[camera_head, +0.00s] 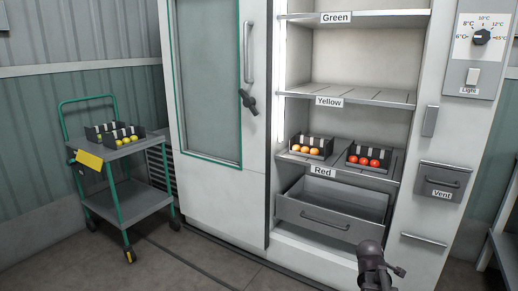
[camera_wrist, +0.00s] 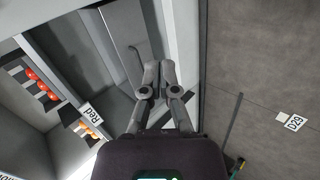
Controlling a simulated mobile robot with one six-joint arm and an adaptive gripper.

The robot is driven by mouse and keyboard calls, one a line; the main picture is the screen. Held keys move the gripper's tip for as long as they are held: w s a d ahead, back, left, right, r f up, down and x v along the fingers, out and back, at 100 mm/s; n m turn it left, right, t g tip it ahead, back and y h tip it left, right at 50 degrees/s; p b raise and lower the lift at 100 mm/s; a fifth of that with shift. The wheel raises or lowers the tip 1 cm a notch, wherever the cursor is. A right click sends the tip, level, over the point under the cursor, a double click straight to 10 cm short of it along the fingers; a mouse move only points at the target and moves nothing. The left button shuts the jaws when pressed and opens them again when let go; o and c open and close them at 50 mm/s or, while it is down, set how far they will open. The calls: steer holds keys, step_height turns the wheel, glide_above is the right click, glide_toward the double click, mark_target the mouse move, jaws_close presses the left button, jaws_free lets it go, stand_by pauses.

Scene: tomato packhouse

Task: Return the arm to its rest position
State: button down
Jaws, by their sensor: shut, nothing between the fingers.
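My gripper (camera_wrist: 160,66) is in the middle of the wrist view, its two fingers together with nothing between them. It is in front of the cabinet, and the grey pulled-out drawer (camera_wrist: 118,22) lies beyond and to the left of the fingertips in that view. In the head view a dark part of my arm (camera_head: 372,262) rises from the bottom edge, in front of the cabinet's lower right. I cannot tell whether the fingers touch the drawer or stand clear of it; they appear apart from the crates.
The cabinet's drawer (camera_head: 318,222) stands out below the Red shelf, which holds a crate of orange tomatoes (camera_head: 310,151) and a crate of red tomatoes (camera_head: 370,163). The upper shelves are empty. A cart (camera_head: 127,205) with two crates stands left. Floor (camera_wrist: 262,60) is open right of my gripper.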

steer(key=s+a+f+m+g+y, duration=0.3)
steer(key=s+a+m, duration=0.2)
steer(key=s+a, duration=0.45)
steer(key=s+a+f+m+g+y, duration=0.2)
steer(key=s+a+m+g, duration=0.3)
steer(key=a, duration=0.7)
step_height(320, 180, up, 35)
steer(key=t+p, duration=0.1)
steer(key=p, duration=3.4)
steer(key=shift+s+a, duration=0.3)
steer(key=shift+s, duration=0.15)
steer(key=shift+s, duration=0.1)
